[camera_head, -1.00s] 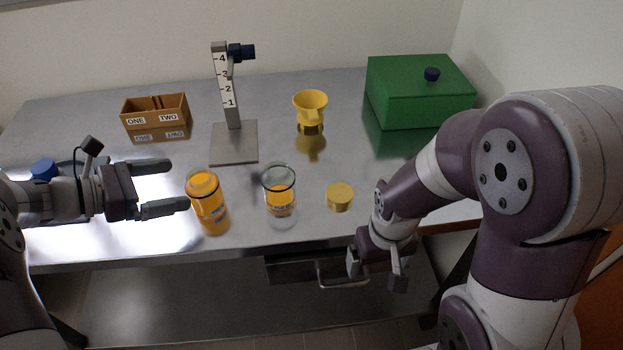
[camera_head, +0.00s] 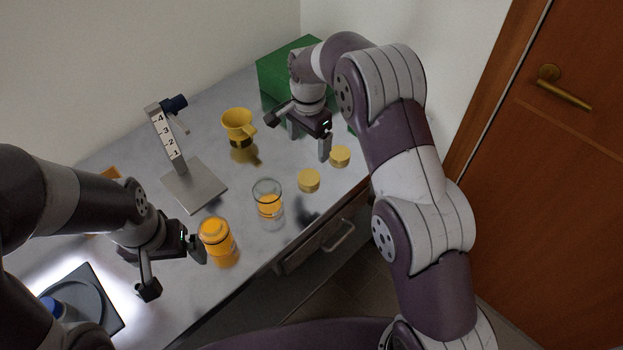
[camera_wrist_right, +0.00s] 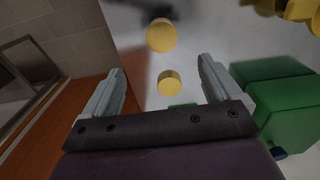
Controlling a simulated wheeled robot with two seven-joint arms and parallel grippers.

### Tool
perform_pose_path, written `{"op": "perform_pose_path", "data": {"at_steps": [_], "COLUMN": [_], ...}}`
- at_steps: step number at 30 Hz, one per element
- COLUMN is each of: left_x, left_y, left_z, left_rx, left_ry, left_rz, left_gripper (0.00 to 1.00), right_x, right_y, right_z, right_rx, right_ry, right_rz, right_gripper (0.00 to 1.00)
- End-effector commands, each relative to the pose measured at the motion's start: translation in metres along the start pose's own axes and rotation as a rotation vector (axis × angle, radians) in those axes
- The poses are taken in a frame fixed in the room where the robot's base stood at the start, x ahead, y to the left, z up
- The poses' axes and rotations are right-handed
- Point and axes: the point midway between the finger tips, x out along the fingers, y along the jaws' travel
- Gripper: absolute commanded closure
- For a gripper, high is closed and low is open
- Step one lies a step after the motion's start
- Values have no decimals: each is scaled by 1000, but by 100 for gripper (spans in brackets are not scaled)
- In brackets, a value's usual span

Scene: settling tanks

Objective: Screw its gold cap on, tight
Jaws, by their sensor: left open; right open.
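Two gold caps stand on the steel table, one nearer the glass jars (camera_head: 308,181) and one further right (camera_head: 340,157); both show in the right wrist view, the upper one (camera_wrist_right: 162,35) and the lower one (camera_wrist_right: 169,82). A jar full of orange contents (camera_head: 216,238) and a partly filled glass jar (camera_head: 268,200) stand left of the caps, with no gold cap on either. My right gripper (camera_head: 297,135) is open and empty above the table, close to the right cap, its fingers (camera_wrist_right: 162,66) to either side in the wrist view. My left gripper (camera_head: 173,268) is open beside the orange jar.
A yellow funnel-like cup (camera_head: 238,123) and a numbered stand on a metal base (camera_head: 195,188) are behind the jars. A green box (camera_head: 285,68) stands behind my right gripper. A dark tray-like device (camera_head: 100,300) with a blue-topped item (camera_head: 52,306) lies at lower left.

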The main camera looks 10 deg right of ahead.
Motion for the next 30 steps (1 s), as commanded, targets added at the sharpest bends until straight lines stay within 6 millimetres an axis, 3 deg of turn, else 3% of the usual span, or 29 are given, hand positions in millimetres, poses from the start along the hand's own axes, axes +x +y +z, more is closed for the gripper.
{"op": "perform_pose_path", "data": {"at_steps": [11,16,19,24,30], "left_x": [2,35,20,16,17], "left_y": [-1,-1,-1,-1,-1], "left_z": [0,3,1,1,1], "left_rx": [-35,-34,-34,-33,-33], "left_ry": [2,2,3,3,3], "left_rz": [-2,-2,-2,-2,-2], "left_gripper": [0,0,0,0,0], "right_x": [2,36,44,68,75], "right_y": [0,0,1,0,0], "right_z": [0,0,0,0,0], "right_rx": [17,16,16,16,16], "right_ry": [0,0,-2,-1,0], "right_rz": [0,0,3,1,-1], "right_gripper": [9,9,9,9,9]}}
